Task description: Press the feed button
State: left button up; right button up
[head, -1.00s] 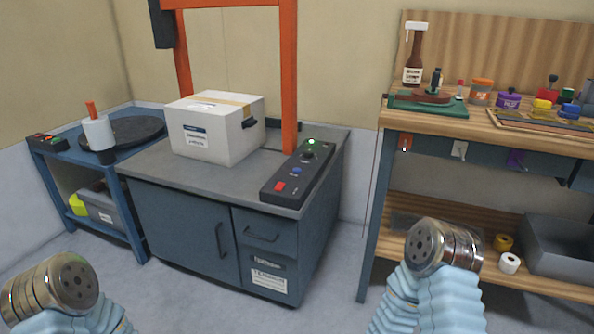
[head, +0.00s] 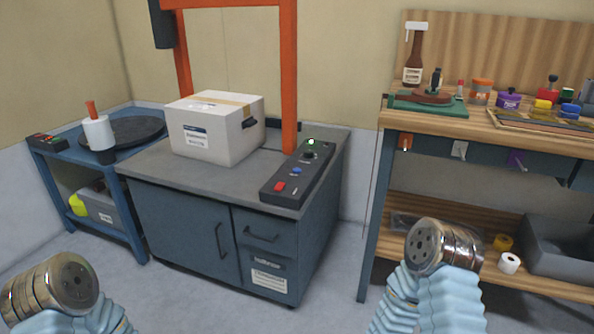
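A black control panel (head: 300,172) lies along the right side of the grey strapping machine table (head: 150,163). The labels are too small to read, so I cannot tell which is the feed button. My two arms show at the bottom left and bottom right as blue sleeves with round metal joints, apart from the panel. No gripper fingers are visible.
A white carton (head: 215,135) sits on the table under the orange arch (head: 289,80). A blue stand (head: 70,165) is at left with a turntable (head: 135,130). A wooden workbench (head: 490,128) with bottles and jars is at right. Grey floor is clear in front.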

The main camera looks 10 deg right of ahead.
grip_shut()
dwell(1.7)
